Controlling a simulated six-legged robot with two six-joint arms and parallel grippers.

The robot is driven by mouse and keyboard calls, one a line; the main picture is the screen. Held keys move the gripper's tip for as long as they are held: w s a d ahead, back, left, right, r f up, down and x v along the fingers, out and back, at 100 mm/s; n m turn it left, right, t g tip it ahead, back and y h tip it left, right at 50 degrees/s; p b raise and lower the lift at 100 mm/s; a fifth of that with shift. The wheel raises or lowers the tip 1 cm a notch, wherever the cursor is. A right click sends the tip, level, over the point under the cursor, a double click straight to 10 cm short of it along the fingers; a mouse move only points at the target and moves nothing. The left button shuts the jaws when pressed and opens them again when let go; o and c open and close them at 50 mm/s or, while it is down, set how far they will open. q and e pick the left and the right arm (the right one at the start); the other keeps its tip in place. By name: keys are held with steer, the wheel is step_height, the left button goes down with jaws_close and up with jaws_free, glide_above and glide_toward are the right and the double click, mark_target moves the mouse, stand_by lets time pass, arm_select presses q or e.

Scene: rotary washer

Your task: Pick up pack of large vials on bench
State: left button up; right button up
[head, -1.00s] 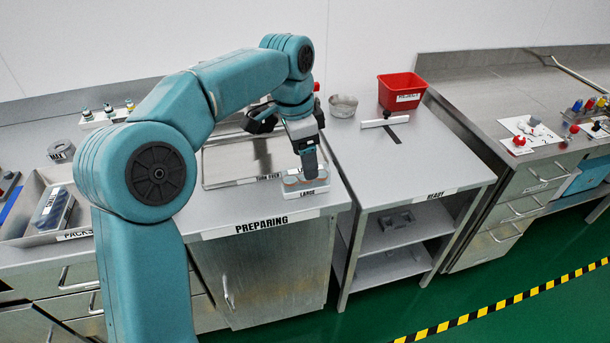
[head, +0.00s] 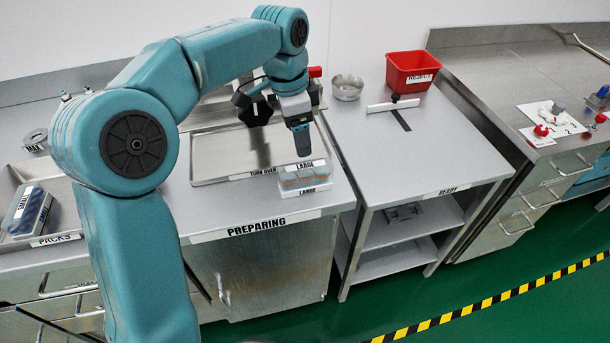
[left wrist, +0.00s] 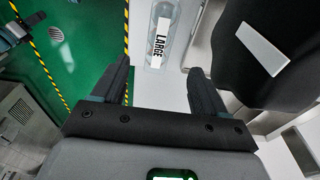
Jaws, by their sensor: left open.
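The pack of large vials (head: 304,178) sits upright at the front right of the bench marked PREPARING, on or in a white holder marked LARGE (head: 307,189). The pack is greyish, see-through, with reddish parts inside and a LARGE label on top. In the left wrist view the pack (left wrist: 165,35) lies beyond the fingertips, roughly between their lines. My left gripper (head: 302,148) points down just behind and above the pack; its fingers are open and empty, apart from the pack in the left wrist view (left wrist: 160,65). My right gripper is not in view.
A shallow metal tray (head: 203,178) marked TURN OVER lies left of the pack. A SMALL pack (head: 28,212) sits in the PACKS tray at far left. The READY table (head: 440,150) stands right, with a red reject bin (head: 413,76) and a metal bowl (head: 346,88).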

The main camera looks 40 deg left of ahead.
arm_select(q)
glide_above(305, 166)
steer(key=f, duration=0.5)
steer(key=shift+s+a+f, duration=0.1)
steer(key=shift+s+f, duration=0.1)
steer(key=shift+s, duration=0.1)
steer(key=shift+s+f, duration=0.1)
steer(key=shift+f, duration=0.1)
steer(key=f, duration=0.3)
steer(key=w+f, duration=0.1)
steer(key=f, duration=0.1)
steer(key=shift+f+b, duration=0.3)
steer(key=shift+b, duration=0.1)
steer(key=c, duration=1.1)
steer(key=shift+r, duration=0.1)
